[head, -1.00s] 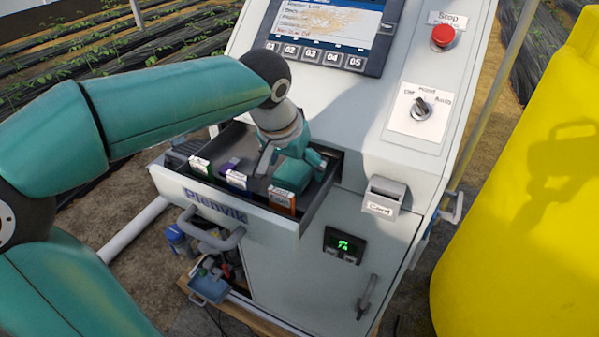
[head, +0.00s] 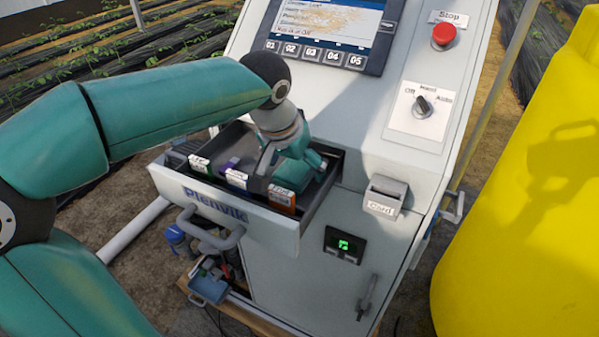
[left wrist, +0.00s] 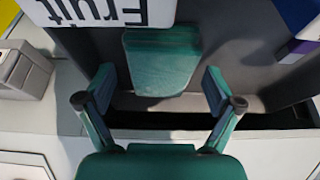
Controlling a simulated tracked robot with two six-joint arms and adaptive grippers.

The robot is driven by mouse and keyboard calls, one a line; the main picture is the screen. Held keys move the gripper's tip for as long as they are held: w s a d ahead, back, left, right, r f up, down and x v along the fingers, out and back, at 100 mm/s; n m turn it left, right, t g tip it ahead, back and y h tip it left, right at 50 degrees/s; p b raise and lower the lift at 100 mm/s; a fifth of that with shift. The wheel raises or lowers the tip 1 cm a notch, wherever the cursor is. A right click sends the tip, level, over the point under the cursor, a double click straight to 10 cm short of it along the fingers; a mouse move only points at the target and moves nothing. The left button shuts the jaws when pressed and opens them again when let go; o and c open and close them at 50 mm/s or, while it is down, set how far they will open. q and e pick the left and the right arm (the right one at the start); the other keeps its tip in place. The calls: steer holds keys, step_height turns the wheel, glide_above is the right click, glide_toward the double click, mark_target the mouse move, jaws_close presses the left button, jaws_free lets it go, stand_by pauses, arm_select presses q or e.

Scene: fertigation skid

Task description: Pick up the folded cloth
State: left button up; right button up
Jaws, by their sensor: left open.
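The folded cloth (head: 293,176) is a teal, flat, rounded rectangle lying in the right part of the open drawer. It also shows in the left wrist view (left wrist: 161,62), just beyond and between the fingers. My left gripper (head: 291,165) is over the drawer, its fingers apart and pointing down toward the cloth. In the left wrist view the gripper (left wrist: 158,82) is open, with nothing held between its fingers. I cannot tell whether a fingertip touches the cloth. My right gripper is not in view.
The drawer (head: 215,199) has raised walls. Boxes stand along its front: a green one (head: 200,166), a purple one (head: 236,178) and an orange one (head: 281,198), labelled "Fruit" in the wrist view. The cabinet's sloping panel (head: 375,150) rises behind. A yellow tank (head: 530,220) stands right.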

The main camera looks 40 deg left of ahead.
arm_select(q)
steer(key=c, duration=1.2)
steer(key=shift+c, duration=0.2)
steer(key=shift+r, duration=0.15)
